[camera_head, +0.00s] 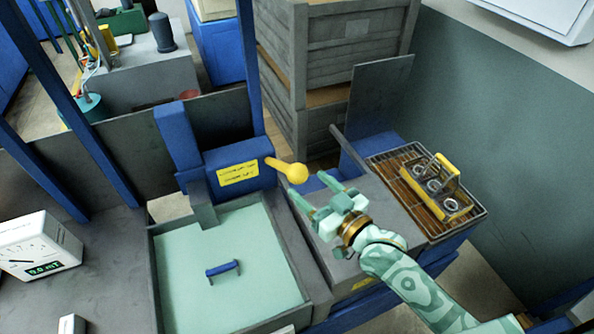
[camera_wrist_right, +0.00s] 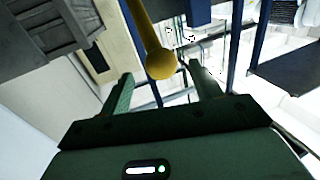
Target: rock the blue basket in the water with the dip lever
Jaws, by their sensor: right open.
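The dip lever is a yellow rod with a round knob (camera_head: 297,173), sticking out to the right from a blue housing (camera_head: 240,165) with a yellow label. In the right wrist view the knob (camera_wrist_right: 161,65) shows in line with the gap between my fingers. My right gripper (camera_head: 311,187) is open and empty, just below and right of the knob; I cannot tell if they touch. A blue handle (camera_head: 222,268) shows in the pale green water of the tank (camera_head: 160,290); the rest of the blue basket is not visible. My left gripper is not in view.
A yellow-handled carrier with several rings (camera_head: 447,207) stands on a wire rack (camera_head: 386,158) at the right. A meter (camera_head: 38,246) sits at the left. A blue post (camera_head: 250,70) rises behind the lever, near wooden crates (camera_head: 350,55).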

